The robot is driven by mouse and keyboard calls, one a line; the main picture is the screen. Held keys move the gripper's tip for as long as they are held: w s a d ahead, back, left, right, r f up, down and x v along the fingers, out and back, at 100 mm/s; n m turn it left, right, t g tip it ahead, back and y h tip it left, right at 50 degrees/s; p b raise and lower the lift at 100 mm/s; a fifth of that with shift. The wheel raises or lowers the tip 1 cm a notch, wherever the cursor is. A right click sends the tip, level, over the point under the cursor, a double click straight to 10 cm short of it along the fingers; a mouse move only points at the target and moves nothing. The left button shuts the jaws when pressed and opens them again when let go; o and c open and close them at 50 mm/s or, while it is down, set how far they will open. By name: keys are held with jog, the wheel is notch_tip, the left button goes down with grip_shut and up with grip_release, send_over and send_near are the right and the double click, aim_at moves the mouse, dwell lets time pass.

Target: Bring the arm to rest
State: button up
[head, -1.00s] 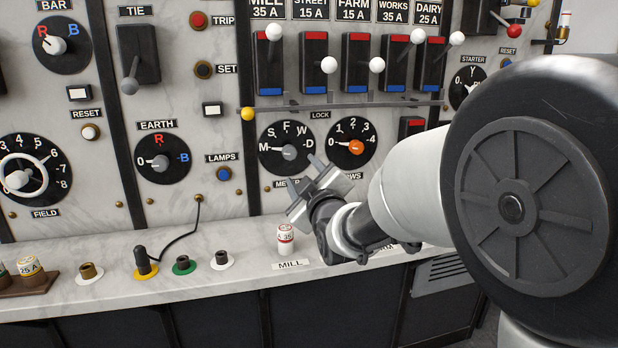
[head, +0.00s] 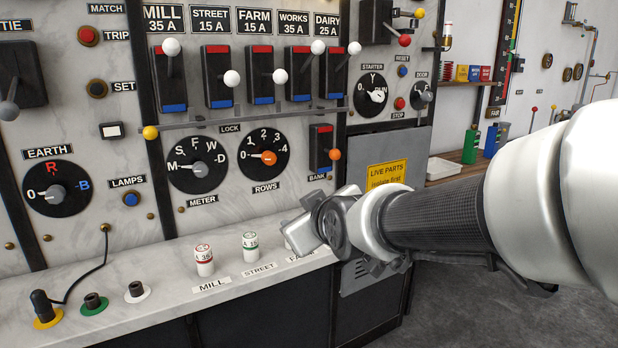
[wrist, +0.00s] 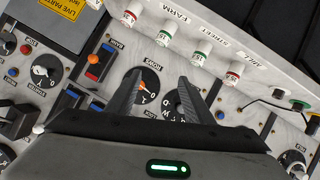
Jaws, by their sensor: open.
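My gripper (head: 318,205) hangs in front of the marble switchboard, above the shelf, near the FARM label, with the arm reaching in from the right. In the wrist view its two fingers (wrist: 161,82) stand apart with nothing held between them; they point at the panel around the ROWS dial (wrist: 145,85). On the shelf, a red-banded fuse (head: 204,261) stands upright behind the MILL label and a green-banded fuse (head: 250,247) behind STREET. The fuse at FARM is mostly hidden by my gripper. The wrist view shows several fuses in a row, clear of the fingers.
White-knobbed lever switches (head: 218,77) line the panel above my gripper. The METER dial (head: 197,164) and an orange-knobbed BANK switch (head: 321,148) are close by. A plug with a cord (head: 44,306) stands at the shelf's left. Open floor (head: 460,300) lies at the right.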

jog(key=s+d+f+m+g+h, duration=0.2)
jog(key=s+d+f+m+g, duration=0.15)
jog(key=s+d, duration=0.65)
jog(key=s+d+f+m+g+h, duration=0.25)
jog(key=s+d+m, duration=0.3)
jog(key=s, duration=0.75)
notch_tip(320, 180, up, 26)
jog(key=s+d+p, duration=0.1)
jog(key=p, duration=2.5)
jog(key=shift+s+g+p, duration=0.15)
jog(key=shift+g+p, duration=0.15)
jog(key=shift+f, duration=0.15)
